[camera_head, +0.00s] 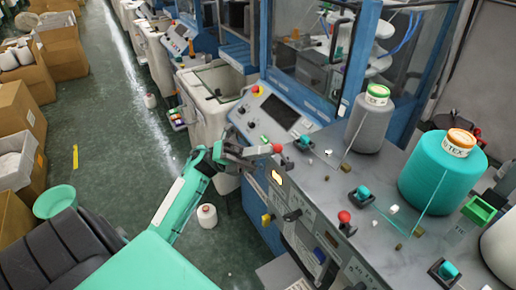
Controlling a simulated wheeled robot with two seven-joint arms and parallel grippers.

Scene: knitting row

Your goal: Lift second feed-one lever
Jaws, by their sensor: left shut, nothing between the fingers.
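My left gripper (256,158) is shut and empty. It is at the end of my green and white arm, over the left edge of the grey machine top. A red ball knob (278,149) is just to the right of its fingertips; I cannot tell whether they touch. A second red ball knob (344,216) stands nearer, on the front edge of the machine. Teal knobs on black bases sit on the machine top, one at the back (305,142), one in the middle (362,193) and one at the front right (446,270). No label shows which is the feed-one lever.
A grey yarn cone (370,123) and a large teal cone (440,175) stand on the machine top (325,180). A control panel (278,113) is behind the gripper. Cardboard boxes (62,50) line the left. The green floor aisle (115,130) is mostly clear.

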